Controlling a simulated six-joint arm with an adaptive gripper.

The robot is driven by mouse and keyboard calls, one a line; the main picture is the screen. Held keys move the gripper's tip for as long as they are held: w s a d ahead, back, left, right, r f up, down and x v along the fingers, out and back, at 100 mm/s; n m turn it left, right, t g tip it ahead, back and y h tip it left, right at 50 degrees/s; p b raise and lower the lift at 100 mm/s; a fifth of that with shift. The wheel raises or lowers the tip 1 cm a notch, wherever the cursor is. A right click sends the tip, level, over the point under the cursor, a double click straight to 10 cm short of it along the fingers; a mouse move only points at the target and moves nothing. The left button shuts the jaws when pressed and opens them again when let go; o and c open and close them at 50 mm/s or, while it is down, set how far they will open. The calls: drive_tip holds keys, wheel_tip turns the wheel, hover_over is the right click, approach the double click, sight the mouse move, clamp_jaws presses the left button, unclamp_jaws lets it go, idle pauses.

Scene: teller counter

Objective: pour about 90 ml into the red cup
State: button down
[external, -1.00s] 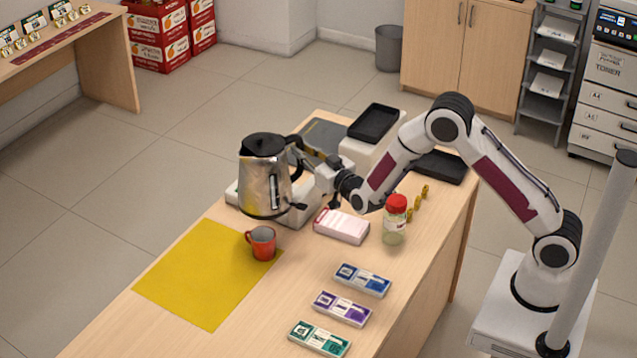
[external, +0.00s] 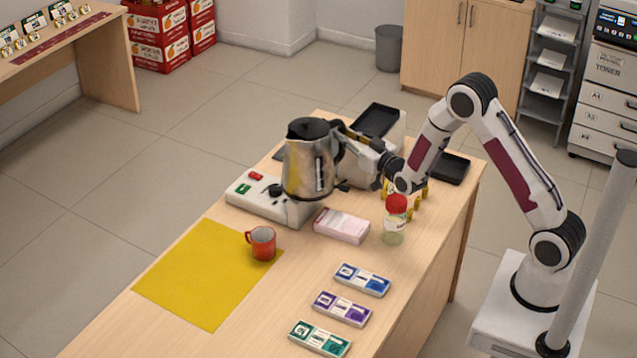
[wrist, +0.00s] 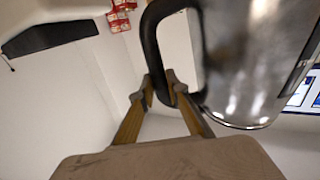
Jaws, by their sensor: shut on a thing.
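A steel kettle (external: 309,165) with a black lid and black handle hangs in the air above the counter, roughly upright. My gripper (external: 345,138) is shut on its handle; the wrist view shows the fingers (wrist: 168,92) on either side of the black handle (wrist: 152,45), with the kettle's steel body (wrist: 245,70) to the right. The red cup (external: 262,243) stands upright on the counter at the right edge of a yellow mat (external: 200,275), lower left of the kettle and apart from it. The inside of the kettle is hidden.
A pale device with red and green buttons (external: 250,197) stands below the kettle. A pink-white box (external: 341,225) and a red-lidded jar (external: 394,222) are to its right. Several labelled packs (external: 341,308) lie in front. The yellow mat is otherwise clear.

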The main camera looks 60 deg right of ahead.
drive_tip(key=a, duration=0.1)
drive_tip(key=a+n+y, duration=0.1)
drive_tip(key=shift+s+a+t, duration=0.15)
drive_tip(key=shift+a+t, duration=0.15)
drive_tip(key=shift+r, duration=0.1)
